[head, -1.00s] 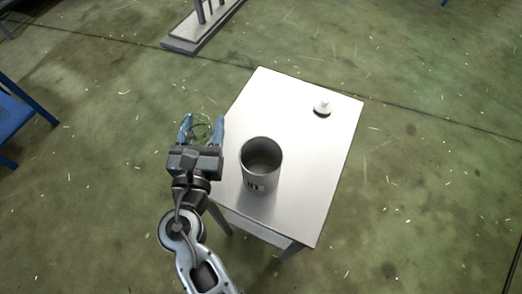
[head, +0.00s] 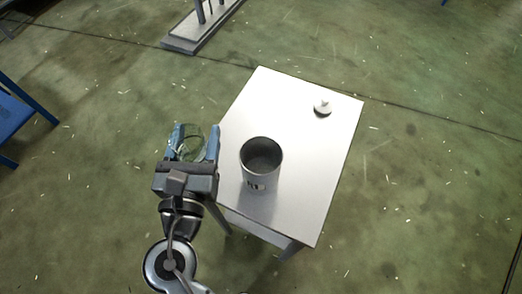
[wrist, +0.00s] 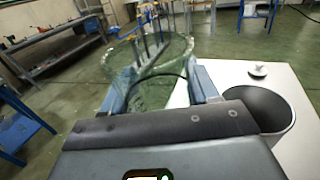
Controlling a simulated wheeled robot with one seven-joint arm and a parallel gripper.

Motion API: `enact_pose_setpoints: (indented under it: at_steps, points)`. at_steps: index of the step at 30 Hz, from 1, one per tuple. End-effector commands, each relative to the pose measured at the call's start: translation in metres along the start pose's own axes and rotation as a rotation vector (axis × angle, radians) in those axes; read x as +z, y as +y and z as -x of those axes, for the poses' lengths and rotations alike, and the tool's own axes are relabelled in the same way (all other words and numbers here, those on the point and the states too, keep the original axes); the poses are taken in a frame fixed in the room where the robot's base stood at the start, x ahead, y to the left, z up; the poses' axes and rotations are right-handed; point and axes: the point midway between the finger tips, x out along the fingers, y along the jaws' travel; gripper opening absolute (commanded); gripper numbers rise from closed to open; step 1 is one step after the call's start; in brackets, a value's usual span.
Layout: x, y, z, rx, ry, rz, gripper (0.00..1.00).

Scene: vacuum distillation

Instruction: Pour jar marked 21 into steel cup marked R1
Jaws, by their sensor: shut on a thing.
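The clear glass jar (head: 191,147) is between the blue fingers of my gripper (head: 194,143), which is shut on it, off the left edge of the small table. The jar also shows in the wrist view (wrist: 150,75), its open rim facing up and away. Its marking and contents cannot be made out. The steel cup (head: 261,178) stands upright and open on the table, right of my gripper; a label on its front is too small to read. The cup also shows at the right of the wrist view (wrist: 259,108). The jar and cup are apart.
The pale table (head: 303,150) is mostly clear. A small white lid-like object (head: 322,108) lies near its far right corner. A grey stand base (head: 203,28) with posts is on the floor beyond. A blue-framed table (head: 20,115) is at the left.

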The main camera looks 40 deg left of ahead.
Motion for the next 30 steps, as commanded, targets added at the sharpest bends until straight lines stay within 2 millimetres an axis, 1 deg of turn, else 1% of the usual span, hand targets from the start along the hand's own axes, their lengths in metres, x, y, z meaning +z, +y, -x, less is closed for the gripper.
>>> enact_pose_setpoints:
  at_steps: [3, 24, 30]
  points:
    - [0.001, -0.001, 0.014, 0.000, 0.000, 0.000, 0.24]
    - [0.011, -0.006, 0.089, 0.001, 0.000, 0.000, 0.24]
    - [0.013, -0.008, 0.104, 0.001, -0.001, 0.000, 0.24]
